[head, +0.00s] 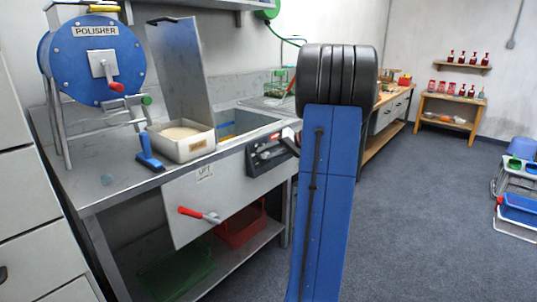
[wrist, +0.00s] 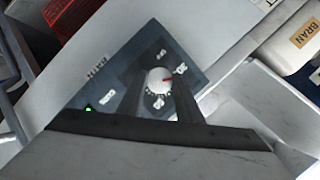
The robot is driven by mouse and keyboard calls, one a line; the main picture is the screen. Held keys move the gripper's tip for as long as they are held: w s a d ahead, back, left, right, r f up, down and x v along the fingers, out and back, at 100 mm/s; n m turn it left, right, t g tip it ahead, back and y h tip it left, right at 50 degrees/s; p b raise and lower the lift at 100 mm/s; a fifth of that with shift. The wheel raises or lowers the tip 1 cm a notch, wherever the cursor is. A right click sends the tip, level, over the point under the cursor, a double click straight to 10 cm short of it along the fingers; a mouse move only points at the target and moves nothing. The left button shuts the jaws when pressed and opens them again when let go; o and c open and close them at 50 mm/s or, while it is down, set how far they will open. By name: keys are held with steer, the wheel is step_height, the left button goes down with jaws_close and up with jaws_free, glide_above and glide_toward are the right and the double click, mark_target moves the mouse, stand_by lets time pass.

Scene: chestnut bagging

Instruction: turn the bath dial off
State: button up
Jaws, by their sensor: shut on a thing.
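The pointer aims to the right in that view. A small green light glows on the panel.
A blue polisher drum (head: 92,65) and a blue-handled brush (head: 149,160) are on the bench left of the panel. A red-handled lever (head: 198,214) juts from the front.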

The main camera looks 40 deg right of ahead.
steer(key=n+h, duration=0.1)
steer(key=n, duration=0.2)
steer(key=shift+a, duration=0.15)
steer(key=n+h, duration=0.1)
steer(key=n, duration=0.2)
steer(key=shift+a+g+h, duration=0.1)
steer(key=shift+g+h, duration=0.2)
steer(key=n+h, duration=0.1)
steer(key=n, duration=0.1)
steer(key=shift+a+n, duration=0.1)
steer(key=shift+n, duration=0.3)
steer(key=shift+a+n+t+h, duration=0.1)
steer(key=shift+n+t+h, duration=0.3)
steer(key=shift+n+h, duration=0.95)
steer(key=shift+n+y, duration=0.35)
steer(key=shift+n, duration=0.2)
steer(key=o, duration=1)
steer(key=shift+o, duration=0.2)
